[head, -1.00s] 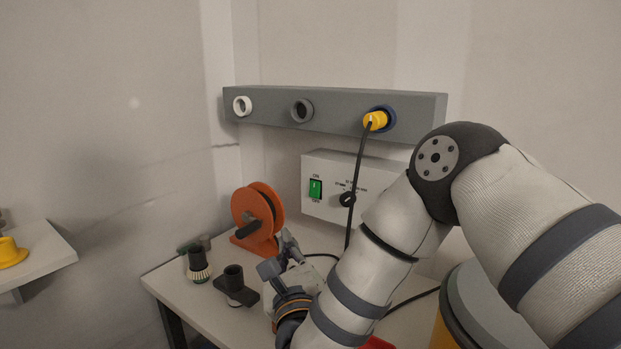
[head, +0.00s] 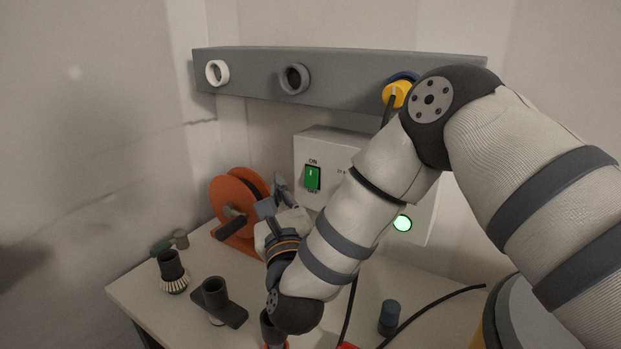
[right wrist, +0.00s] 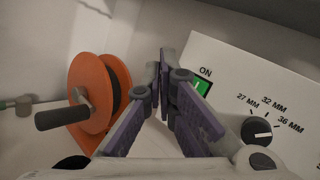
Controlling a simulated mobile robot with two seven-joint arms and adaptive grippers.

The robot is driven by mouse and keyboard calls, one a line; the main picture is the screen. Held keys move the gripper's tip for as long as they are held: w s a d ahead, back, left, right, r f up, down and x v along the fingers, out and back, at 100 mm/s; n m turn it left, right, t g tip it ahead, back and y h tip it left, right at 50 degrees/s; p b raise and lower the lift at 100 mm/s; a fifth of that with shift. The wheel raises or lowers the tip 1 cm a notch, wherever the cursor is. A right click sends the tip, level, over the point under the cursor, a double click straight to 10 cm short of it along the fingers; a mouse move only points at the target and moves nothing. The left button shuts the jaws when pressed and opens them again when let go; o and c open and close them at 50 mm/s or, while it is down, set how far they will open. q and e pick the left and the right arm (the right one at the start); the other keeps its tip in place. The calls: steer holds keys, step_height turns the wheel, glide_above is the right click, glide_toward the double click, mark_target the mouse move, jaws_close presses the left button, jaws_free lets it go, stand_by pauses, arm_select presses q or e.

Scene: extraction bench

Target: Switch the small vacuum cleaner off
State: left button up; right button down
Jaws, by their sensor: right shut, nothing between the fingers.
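A white control box (head: 325,150) stands at the back of the bench. It carries a green rocker switch (head: 312,178) marked ON above, and a lit green lamp (head: 403,223). In the right wrist view the switch (right wrist: 201,88) is partly hidden behind a finger, beside a black dial (right wrist: 257,130) with millimetre marks. My right gripper (head: 272,196) is shut and empty, left of the switch and apart from it in the head view. A grey-and-yellow drum (head: 518,312) at the lower right may be the vacuum cleaner; most of it is hidden. My left gripper is not in view.
An orange reel (head: 225,190) stands close to the left of my right gripper. Black fittings (head: 220,303) stand on the bench front (head: 150,290). A grey rail (head: 345,90) with ports and a yellow plug (head: 397,94) runs above the box. A black cable crosses the bench.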

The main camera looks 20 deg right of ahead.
mark_target(306, 167)
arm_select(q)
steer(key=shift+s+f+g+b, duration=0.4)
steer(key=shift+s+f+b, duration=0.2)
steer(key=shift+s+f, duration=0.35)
arm_select(e)
steer(key=shift+w+d+f, duration=0.2)
steer(key=shift+w+d, duration=0.55)
steer(key=shift+d, duration=0.2)
steer(key=shift+w+d+f, duration=0.25)
steer(key=shift+w+d, duration=0.5)
steer(key=shift+d, duration=0.2)
steer(key=shift+w+d+f, duration=0.2)
steer(key=shift+w+d, duration=0.55)
steer(key=shift+d, duration=0.2)
steer(key=shift+d, duration=0.1)
steer(key=shift+w+d, duration=0.2)
steer(key=shift+d, duration=0.05)
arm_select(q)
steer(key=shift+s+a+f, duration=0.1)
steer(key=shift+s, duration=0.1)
arm_select(e)
steer(key=shift+w+d+r, duration=0.1)
steer(key=shift+w+d, duration=0.05)
steer(key=shift+d, duration=0.35)
steer(key=shift+a, duration=0.2)
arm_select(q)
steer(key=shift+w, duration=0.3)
